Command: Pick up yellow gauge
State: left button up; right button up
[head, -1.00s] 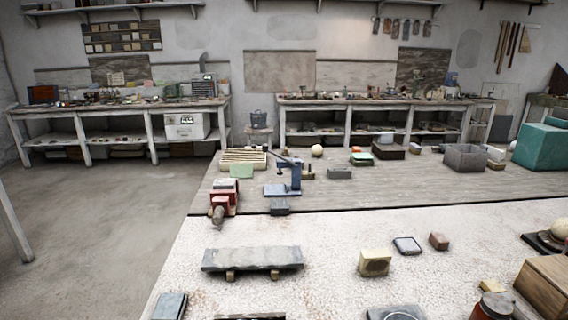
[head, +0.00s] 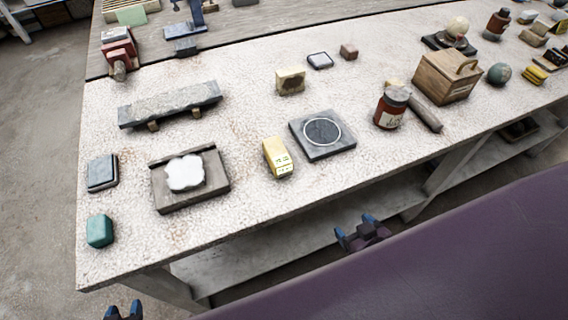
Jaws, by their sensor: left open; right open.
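A small yellow block-shaped gauge (head: 274,152) with a pale, dark-marked face stands near the front edge of the speckled white table, in the middle of the head view. It lies between a grey slab with a ring on it and a wooden tray with a white piece. My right gripper (head: 356,226) is open and empty, in front of the table and below and right of the gauge. My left gripper (head: 123,310) is open at the bottom left edge of the view, off the table's front left corner and far from the gauge; only its fingertips show.
The ringed slab (head: 338,148) is just right of the gauge; the wooden tray (head: 218,187) is to its left. A brown jar (head: 390,111), a wooden box (head: 440,83) and a beige block (head: 290,84) stand further off. A lower shelf (head: 300,237) lies under the tabletop.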

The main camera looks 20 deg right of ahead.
aim_at(279, 159)
jog(key=k+l+u, duration=0.15)
jog(key=u, duration=0.2)
jog(key=k+l+u, duration=0.15)
jog(key=l+u, duration=0.25)
jog(key=k+l+u, duration=0.1)
jog(key=u, duration=0.25)
jog(key=k, duration=0.1)
